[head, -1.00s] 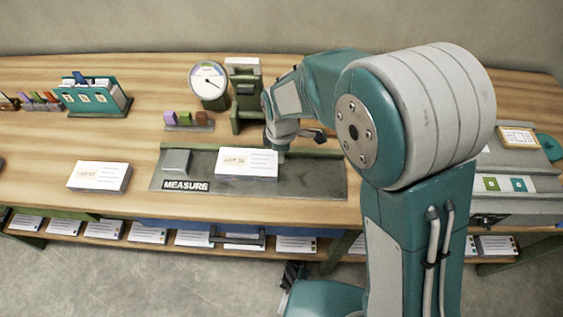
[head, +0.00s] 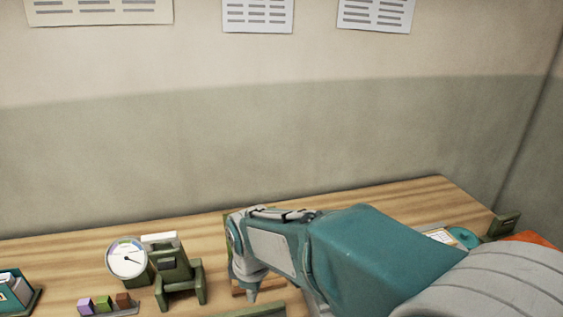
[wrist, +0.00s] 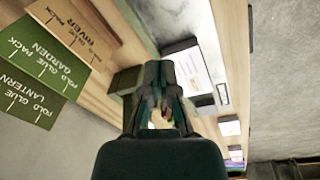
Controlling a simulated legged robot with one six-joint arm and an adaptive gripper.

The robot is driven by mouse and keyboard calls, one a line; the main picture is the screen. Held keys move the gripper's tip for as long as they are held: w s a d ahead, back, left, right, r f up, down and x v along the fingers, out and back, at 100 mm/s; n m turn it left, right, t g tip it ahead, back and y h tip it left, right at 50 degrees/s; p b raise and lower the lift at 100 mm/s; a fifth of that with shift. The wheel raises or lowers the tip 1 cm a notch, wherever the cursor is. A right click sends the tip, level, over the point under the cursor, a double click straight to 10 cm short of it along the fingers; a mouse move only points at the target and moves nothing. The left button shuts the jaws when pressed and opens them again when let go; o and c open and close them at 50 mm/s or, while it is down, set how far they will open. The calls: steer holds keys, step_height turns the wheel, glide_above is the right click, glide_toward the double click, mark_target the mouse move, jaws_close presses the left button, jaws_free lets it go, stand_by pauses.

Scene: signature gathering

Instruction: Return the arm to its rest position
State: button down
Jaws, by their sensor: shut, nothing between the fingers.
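My arm (head: 385,255) reaches in from the lower right of the head view, over the wooden table. Its grey wrist part (head: 265,250) is at the middle of the lower edge; my gripper's fingers cannot be made out there. In the wrist view my gripper (wrist: 163,70) is in the centre, with its dark fingers together and nothing seen held. A white printed paper stack (wrist: 190,70) lies beyond the fingers, just to their right, apart from them as far as I can tell.
A round dial (head: 127,258), a green stand (head: 178,275) and small coloured blocks (head: 104,305) stand left of my arm. A teal holder (head: 14,293) is at far left. The wall carries printed sheets (head: 257,14). Green cards (wrist: 40,60) and a brown one (wrist: 80,30) show in the wrist view.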

steer(key=s+d+r+m+t, duration=0.2)
steer(key=s+d+r+m, duration=0.3)
steer(key=d+m, duration=0.3)
steer(key=s+d+r+m+t, duration=0.2)
steer(key=s+d+r+m, duration=0.2)
steer(key=s+d+m, duration=0.4)
steer(key=d, duration=0.5)
steer(key=shift+s+d+r+h, duration=0.3)
steer(key=shift+d+r+h, duration=0.05)
steer(key=shift+d+h, duration=0.05)
